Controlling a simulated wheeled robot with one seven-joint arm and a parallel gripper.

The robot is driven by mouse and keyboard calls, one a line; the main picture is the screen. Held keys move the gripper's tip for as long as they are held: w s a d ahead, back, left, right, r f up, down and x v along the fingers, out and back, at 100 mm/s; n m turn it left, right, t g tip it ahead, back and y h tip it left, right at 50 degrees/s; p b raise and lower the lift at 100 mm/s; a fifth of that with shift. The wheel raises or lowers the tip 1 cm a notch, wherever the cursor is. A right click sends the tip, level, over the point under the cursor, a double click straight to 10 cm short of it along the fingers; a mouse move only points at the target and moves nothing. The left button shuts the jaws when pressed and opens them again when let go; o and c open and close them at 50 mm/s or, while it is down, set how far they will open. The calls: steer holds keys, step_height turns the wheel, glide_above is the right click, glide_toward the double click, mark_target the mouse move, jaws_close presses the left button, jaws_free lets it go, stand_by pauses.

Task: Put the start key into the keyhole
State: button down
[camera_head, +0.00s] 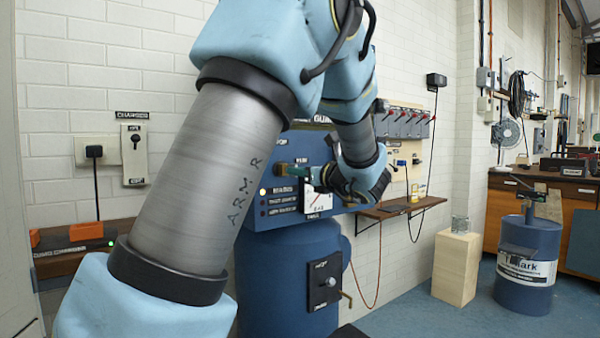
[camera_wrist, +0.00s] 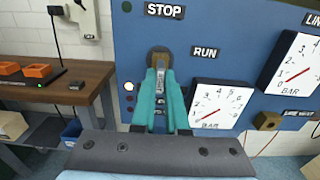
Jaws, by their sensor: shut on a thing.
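My gripper (camera_wrist: 160,72) has teal fingers closed together at the blue panel, just below the STOP label and left of the RUN label. A small brown, brass-like piece (camera_wrist: 158,54) shows at the fingertips against the panel. I cannot tell whether it is the start key, the keyhole's surround, or both. The fingers hide most of what they hold and any keyhole behind them. In the head view my gripper (camera_head: 290,170) reaches in from the right to the panel, and a brown piece (camera_head: 281,168) shows at its tips.
Two dial gauges (camera_wrist: 218,103) sit right of the fingers, with a brass knob (camera_wrist: 268,120) below the larger one. A wooden shelf (camera_wrist: 60,92) with orange trays (camera_wrist: 38,71) is at left. In the head view, a wooden block (camera_head: 456,268) and blue drum (camera_head: 527,265) stand right.

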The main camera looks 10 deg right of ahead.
steer(key=shift+x, duration=0.8)
steer(key=c, duration=0.8)
jaws_free()
steer(key=shift+c, duration=0.2)
steer(key=v, duration=1.1)
steer(key=shift+b, duration=0.3)
steer(key=shift+w, duration=0.1)
